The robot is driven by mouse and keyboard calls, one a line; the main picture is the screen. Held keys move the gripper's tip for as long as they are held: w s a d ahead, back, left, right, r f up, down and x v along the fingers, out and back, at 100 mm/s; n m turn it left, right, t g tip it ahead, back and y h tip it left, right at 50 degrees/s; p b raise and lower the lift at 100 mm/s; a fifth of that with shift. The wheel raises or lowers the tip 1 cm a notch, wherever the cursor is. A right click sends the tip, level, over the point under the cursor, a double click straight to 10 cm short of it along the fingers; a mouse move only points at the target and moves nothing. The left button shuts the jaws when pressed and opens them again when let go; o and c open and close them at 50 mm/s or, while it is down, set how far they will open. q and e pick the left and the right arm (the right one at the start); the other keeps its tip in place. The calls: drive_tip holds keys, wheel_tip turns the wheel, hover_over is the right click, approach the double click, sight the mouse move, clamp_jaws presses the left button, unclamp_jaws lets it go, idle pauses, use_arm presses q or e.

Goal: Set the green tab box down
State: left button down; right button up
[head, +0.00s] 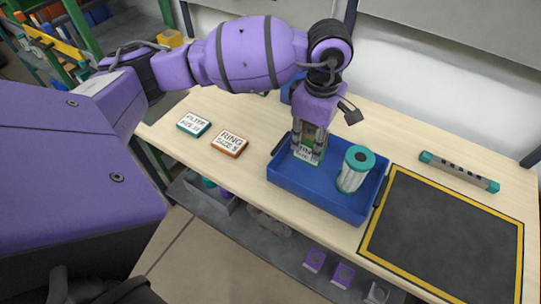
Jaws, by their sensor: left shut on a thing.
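My left gripper (309,143) comes down from above and is shut on the green tab box (306,155). The box is upright between the fingers, with a white printed label facing the front and a little green above it. It is at the left part of the blue tray (310,194). I cannot tell whether its bottom touches the tray floor. The fingers hide much of the box. My right gripper is not in view.
A white filter cylinder with teal caps (356,169) stands in the tray's right part. An orange-edged ring card (230,144) and a teal-edged filter card (194,124) lie left. A yellow-bordered dark mat (443,236) and a teal-ended bar (459,172) lie right.

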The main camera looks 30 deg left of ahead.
sight(310, 148)
use_arm(q)
drive_tip(key=shift+w+a+f, duration=0.1)
drive_tip(key=shift+w+f, duration=0.25)
drive_tip(key=shift+w, duration=0.05)
drive_tip(key=shift+w+f, duration=0.15)
drive_tip(key=shift+f, duration=1.5)
drive_tip(key=shift+f, duration=0.15)
drive_tip(key=c, duration=1.5)
unclamp_jaws()
drive_tip(key=shift+o, duration=0.2)
wheel_tip(310, 148, up, 12)
drive_tip(key=shift+r, duration=0.15)
